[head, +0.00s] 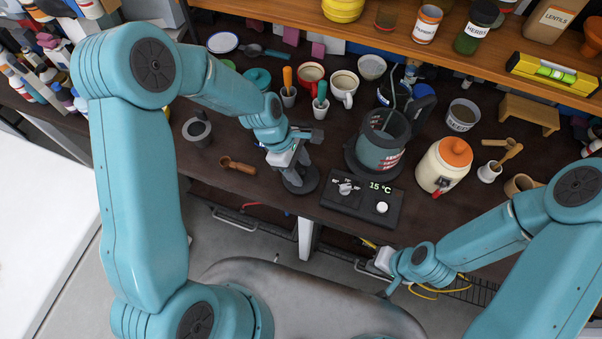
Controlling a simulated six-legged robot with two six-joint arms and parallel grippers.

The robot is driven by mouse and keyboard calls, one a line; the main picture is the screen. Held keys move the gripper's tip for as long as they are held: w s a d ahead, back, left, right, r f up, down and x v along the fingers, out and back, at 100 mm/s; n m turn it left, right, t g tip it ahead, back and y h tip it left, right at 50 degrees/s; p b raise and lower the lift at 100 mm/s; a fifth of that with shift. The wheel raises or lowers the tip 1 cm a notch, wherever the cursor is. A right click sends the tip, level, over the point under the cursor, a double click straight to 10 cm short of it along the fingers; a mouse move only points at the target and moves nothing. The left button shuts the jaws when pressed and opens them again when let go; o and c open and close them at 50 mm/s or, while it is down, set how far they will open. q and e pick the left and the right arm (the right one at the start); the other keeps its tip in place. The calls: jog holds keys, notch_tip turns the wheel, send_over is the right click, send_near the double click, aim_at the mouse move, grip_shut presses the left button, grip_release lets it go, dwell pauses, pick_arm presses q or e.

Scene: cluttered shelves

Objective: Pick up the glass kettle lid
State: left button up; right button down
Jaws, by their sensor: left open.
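A glass kettle (383,138) with a dark rim and handle stands on a dark round base at the back middle of the counter. Its top looks open, with a thin wire rising from it. A dark round piece (301,186) lies on the counter left of the kettle; it may be the lid, but I cannot tell for sure. My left gripper (304,158) is open just above this piece and partly covers it; I cannot tell whether they touch. My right gripper (378,265) hangs low in front of the counter edge, its fingers too small to judge.
A black control panel (345,208) reading 15 °C sits at the counter's front. A cream jar with an orange lid (443,165) stands right of the kettle. Mugs (344,87) stand behind. A wooden scoop (238,165) lies left. A shelf (470,50) overhangs the back.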

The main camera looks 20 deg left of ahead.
aim_at(299, 170)
pick_arm(q)
grip_shut()
jog(key=shift+r, duration=0.15)
notch_tip(299, 170, up, 20)
jog(key=b, duration=0.1)
dwell(0.3)
